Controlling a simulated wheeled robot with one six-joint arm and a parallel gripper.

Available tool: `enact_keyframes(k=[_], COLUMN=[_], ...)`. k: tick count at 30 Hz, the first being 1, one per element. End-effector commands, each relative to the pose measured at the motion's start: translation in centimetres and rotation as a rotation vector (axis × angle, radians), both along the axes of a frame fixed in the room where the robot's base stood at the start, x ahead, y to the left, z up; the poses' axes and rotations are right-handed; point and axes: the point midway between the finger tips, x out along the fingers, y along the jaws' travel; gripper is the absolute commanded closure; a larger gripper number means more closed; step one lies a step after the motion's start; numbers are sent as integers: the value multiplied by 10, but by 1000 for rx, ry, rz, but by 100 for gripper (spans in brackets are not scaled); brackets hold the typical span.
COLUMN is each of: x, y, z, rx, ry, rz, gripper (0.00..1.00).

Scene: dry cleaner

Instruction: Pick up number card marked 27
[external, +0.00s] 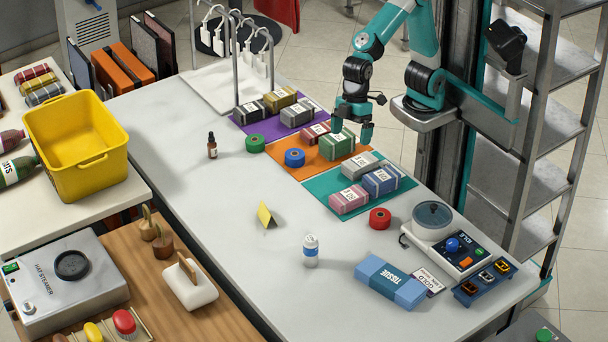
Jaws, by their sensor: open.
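A small yellow folded card (266,215) stands like a tent on the white table, left of the middle. Its number is not readable from this side, so I cannot confirm that it is the card marked 27. My gripper (353,128) is open, above the orange mat at the back right, well apart from the yellow card. It hangs close to a green labelled bundle (337,146), and I cannot tell whether it touches it. No object shows held in the jaws.
Labelled bundles sit on purple, orange (310,176) and teal (335,212) mats. A brown dropper bottle (212,148) stands behind the card. Table around the card is clear.

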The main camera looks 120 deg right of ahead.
Motion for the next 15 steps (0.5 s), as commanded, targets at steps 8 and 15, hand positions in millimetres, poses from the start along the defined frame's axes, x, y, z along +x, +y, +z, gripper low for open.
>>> enact_keyframes(k=[8,15], x=[137,164], y=[-66,-84], z=[-71,-95], rx=[-115,-142], ry=[-98,-124], rz=[-331,-398], gripper=[0,0])
